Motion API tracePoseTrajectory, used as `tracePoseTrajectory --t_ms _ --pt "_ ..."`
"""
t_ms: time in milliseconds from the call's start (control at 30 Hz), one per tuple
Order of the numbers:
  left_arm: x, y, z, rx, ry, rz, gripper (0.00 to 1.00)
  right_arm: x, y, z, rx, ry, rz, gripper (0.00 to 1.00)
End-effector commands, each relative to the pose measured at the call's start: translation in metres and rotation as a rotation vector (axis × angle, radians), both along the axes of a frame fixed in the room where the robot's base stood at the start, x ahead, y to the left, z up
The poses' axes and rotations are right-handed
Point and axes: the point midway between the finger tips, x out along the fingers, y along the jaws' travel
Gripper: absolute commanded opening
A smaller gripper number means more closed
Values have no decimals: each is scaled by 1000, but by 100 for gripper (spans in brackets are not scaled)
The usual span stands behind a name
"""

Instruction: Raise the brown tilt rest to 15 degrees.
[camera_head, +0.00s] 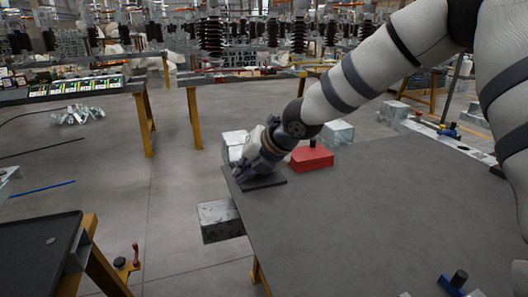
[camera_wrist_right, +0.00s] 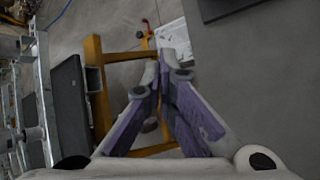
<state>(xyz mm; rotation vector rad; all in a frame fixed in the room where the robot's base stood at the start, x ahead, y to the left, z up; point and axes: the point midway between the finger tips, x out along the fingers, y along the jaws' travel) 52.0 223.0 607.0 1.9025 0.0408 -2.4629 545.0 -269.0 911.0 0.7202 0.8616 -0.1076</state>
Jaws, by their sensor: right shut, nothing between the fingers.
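My right gripper (camera_head: 243,176) is at the far left corner of the grey table, low over the tabletop beside a flat dark plate (camera_head: 268,183). In the right wrist view the fingers of my right gripper (camera_wrist_right: 165,62) come together at their tips with nothing between them. The dark plate also shows at the top edge of that view (camera_wrist_right: 225,8), apart from the fingers. No clearly brown rest shows; I cannot tell whether this dark plate is the tilt rest, nor its angle. The gripper and wrist hide part of the corner. My left gripper is not in view.
A red block (camera_head: 312,158) with a dark knob stands on the grey table (camera_head: 370,220) right of my wrist. Blue pieces with black posts stand at the front right (camera_head: 455,284) and far right (camera_head: 449,131). The table's middle is clear. A black-topped stand (camera_head: 35,245) is at the left.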

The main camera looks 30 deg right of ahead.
Motion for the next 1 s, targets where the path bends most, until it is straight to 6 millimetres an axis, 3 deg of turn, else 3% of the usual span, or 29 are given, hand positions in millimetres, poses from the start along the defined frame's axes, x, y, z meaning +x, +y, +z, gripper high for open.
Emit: tracePoseTrajectory --t_ms 33,67,100,167,200,300,400,500,633,1000 --pt "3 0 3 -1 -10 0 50 6 32 0 292 -20 -115 0" --pt "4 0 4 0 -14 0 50 11 47 5 488 -32 -203 0" --pt "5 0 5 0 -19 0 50 19 59 15 743 -47 -333 0" --pt "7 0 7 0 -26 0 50 30 59 29 1108 -71 -538 0" --pt "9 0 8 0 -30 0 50 35 49 37 1329 -93 -673 0" --pt "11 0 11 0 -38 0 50 38 5 43 1771 -178 -971 0" --pt "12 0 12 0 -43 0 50 30 -35 38 2043 -278 -1166 0" --pt "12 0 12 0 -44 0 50 23 -56 33 2167 -347 -1259 0" --pt "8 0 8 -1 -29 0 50 32 -64 28 2193 -367 -1279 0" --pt "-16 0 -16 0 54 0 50 109 -82 16 2183 -363 -1281 0"
